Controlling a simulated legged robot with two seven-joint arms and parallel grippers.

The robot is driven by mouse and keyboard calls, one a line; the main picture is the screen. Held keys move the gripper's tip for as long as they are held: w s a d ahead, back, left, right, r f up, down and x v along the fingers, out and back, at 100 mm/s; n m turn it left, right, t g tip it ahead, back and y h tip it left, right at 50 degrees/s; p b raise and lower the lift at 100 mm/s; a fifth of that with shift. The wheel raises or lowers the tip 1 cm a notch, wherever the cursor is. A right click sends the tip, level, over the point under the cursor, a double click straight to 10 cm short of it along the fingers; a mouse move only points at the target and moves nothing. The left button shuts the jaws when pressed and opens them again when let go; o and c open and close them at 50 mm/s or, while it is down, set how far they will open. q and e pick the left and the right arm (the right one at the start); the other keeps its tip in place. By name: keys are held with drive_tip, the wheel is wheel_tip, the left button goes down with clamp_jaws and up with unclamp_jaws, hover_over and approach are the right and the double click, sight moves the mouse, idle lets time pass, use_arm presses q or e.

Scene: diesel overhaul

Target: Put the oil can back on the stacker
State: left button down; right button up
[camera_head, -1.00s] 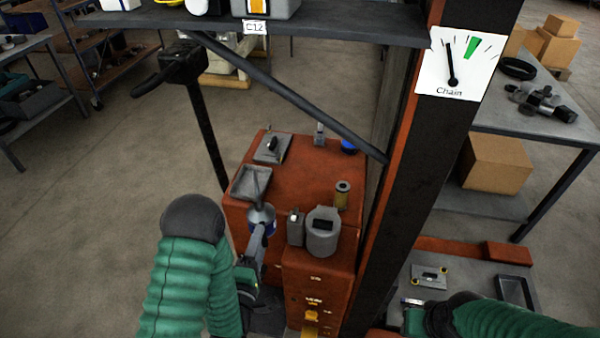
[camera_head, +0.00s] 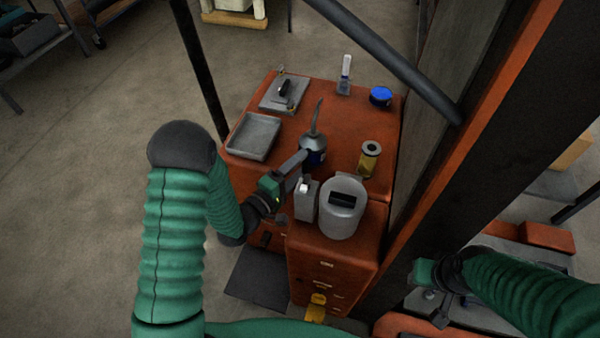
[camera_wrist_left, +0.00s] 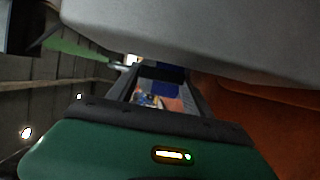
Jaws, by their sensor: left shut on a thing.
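The oil can (camera_head: 314,147) is grey with a blue lower part and a long thin spout pointing up. It is upright over the middle of the red cabinet top (camera_head: 335,107); I cannot tell whether its base touches. My left gripper (camera_head: 303,158) is shut on it from the near left, hiding part of its side. In the left wrist view a blue patch (camera_wrist_left: 170,76) shows between the fingers (camera_wrist_left: 165,95). My right gripper (camera_head: 435,305) is low at the right, away from the can; its jaws are unclear. I cannot tell for sure which part is the stacker.
A brass cylinder (camera_head: 369,158), grey tray (camera_head: 254,136), plate (camera_head: 285,94) and blue-lidded tin (camera_head: 381,96) share the cabinet top. A dark mast (camera_head: 480,180) rises at right.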

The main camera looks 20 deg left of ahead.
use_arm(q)
drive_tip(key=shift+f, duration=0.9)
drive_tip(key=shift+f, duration=0.1)
drive_tip(key=c, duration=0.7)
unclamp_jaws()
